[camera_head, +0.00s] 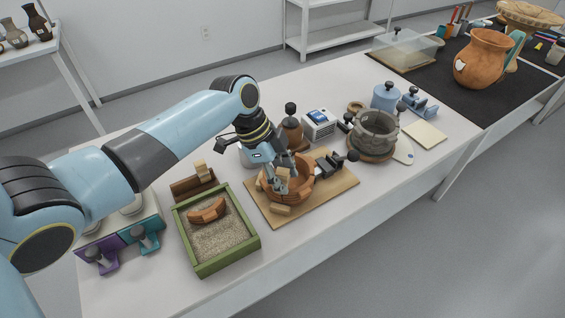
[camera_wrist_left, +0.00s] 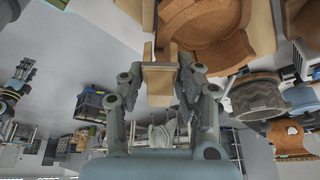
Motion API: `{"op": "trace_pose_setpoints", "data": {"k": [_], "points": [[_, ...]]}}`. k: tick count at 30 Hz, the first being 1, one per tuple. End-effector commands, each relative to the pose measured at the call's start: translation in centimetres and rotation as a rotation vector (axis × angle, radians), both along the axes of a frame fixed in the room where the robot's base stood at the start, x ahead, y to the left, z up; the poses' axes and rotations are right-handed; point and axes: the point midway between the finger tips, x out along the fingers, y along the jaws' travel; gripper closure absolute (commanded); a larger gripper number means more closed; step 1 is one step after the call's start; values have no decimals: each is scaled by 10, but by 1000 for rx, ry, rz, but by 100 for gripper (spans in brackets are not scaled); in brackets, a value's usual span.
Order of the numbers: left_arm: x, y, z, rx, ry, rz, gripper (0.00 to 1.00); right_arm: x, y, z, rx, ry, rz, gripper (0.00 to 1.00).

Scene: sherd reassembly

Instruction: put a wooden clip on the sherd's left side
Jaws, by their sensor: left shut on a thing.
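A terracotta bowl (camera_head: 299,190) stands on a wooden board (camera_head: 335,194) near the table's middle. It also shows upside down at the top of the wrist view (camera_wrist_left: 205,25). My left gripper (camera_head: 281,183) reaches down over the bowl's left part. It is shut on a pale wooden clip (camera_wrist_left: 161,82), close to the bowl's rim in the wrist view; whether they touch, I cannot tell. The fingers hide the joint lines on the bowl. A light wooden block (camera_head: 281,210) is at the bowl's front. My right gripper is not in view.
A green-framed sand tray (camera_head: 222,243) holds a curved terracotta sherd (camera_head: 207,210). Behind it, a brown rack (camera_head: 193,184) carries a wooden clip (camera_head: 201,168). A grey pot (camera_head: 375,134) stands to the right. The table's front right is clear.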

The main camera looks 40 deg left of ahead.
Motion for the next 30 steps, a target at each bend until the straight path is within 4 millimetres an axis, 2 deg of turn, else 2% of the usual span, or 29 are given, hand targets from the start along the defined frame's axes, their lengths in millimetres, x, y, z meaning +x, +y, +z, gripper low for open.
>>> {"op": "trace_pose_setpoints", "data": {"k": [28,29,30], "points": [[0,0,-3,0,-1,0,80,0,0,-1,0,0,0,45],[0,0,-3,0,-1,0,66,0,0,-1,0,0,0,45],[0,0,-3,0,-1,0,61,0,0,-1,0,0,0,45]]}}
